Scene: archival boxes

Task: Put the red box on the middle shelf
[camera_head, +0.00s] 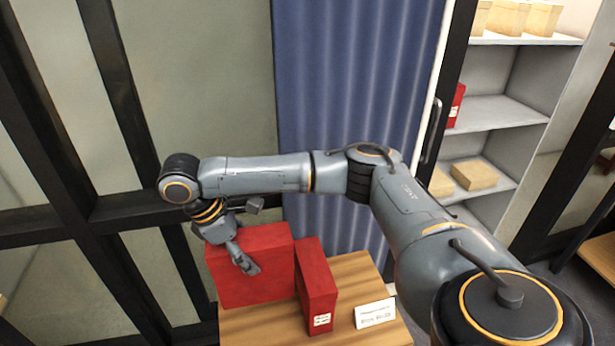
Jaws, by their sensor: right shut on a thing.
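Two red boxes are at the small wooden table. The wider red box (273,278) is at the left, and a narrow red box (318,285) with a white label stands close to its right. My right arm reaches across from the right, and my right gripper (246,262) is shut on the wider red box at its left part. The arm's wrist hides some of the grip, and I cannot tell whether this box touches the table. The middle shelf (492,113) at the right holds another red box (455,106) at its left end. My left gripper is not in view.
The wooden table (355,270) carries a white sign card (375,313). Pale boxes stand on the upper (507,17) and lower (474,175) shelves. The middle shelf has free room right of its red box. A blue curtain (340,80) and dark-framed panels stand behind.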

